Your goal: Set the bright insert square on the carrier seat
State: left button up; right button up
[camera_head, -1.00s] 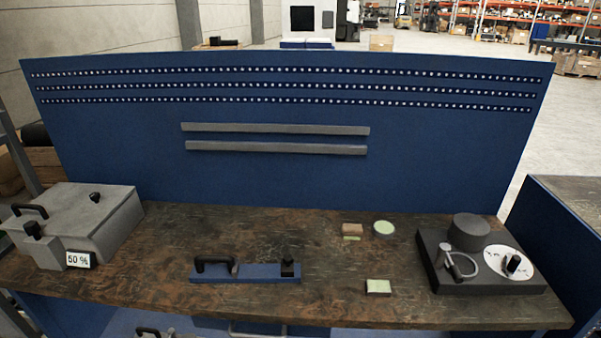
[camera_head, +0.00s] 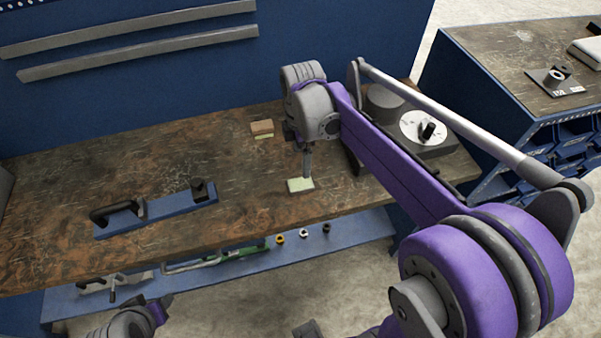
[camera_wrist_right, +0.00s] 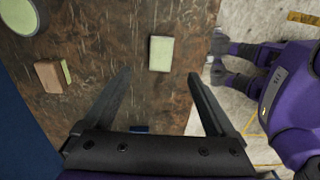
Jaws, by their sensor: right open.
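A pale green-topped rectangular piece (camera_head: 300,184) lies flat on the brown bench; it also shows in the right wrist view (camera_wrist_right: 161,54). A brown block (camera_head: 262,127) with a pale green strip (camera_head: 264,137) beside it stands farther back. In the right wrist view are the brown block (camera_wrist_right: 49,77), the strip (camera_wrist_right: 66,72) and a round pale green disc (camera_wrist_right: 19,15). I cannot tell for certain which is the insert or the seat. My right gripper (camera_head: 307,172) is open and empty, pointing down close over the rectangular piece. My left arm (camera_head: 130,322) shows at lower left; its fingers are unclear.
A blue fixture with black handle (camera_head: 157,210) lies on the bench to the left. A dark device with a white dial (camera_head: 424,126) stands at right, partly behind my arm. A lower shelf (camera_head: 220,262) holds small parts. Bench between fixture and rectangular piece is clear.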

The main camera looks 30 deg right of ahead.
send_over(300, 184)
notch_tip(300, 184, down, 5)
jog(key=shift+s+d+r, duration=0.15)
jog(key=f, duration=0.5)
jog(key=shift+w+f, duration=0.2)
jog(key=shift+f, duration=0.2)
grip_shut()
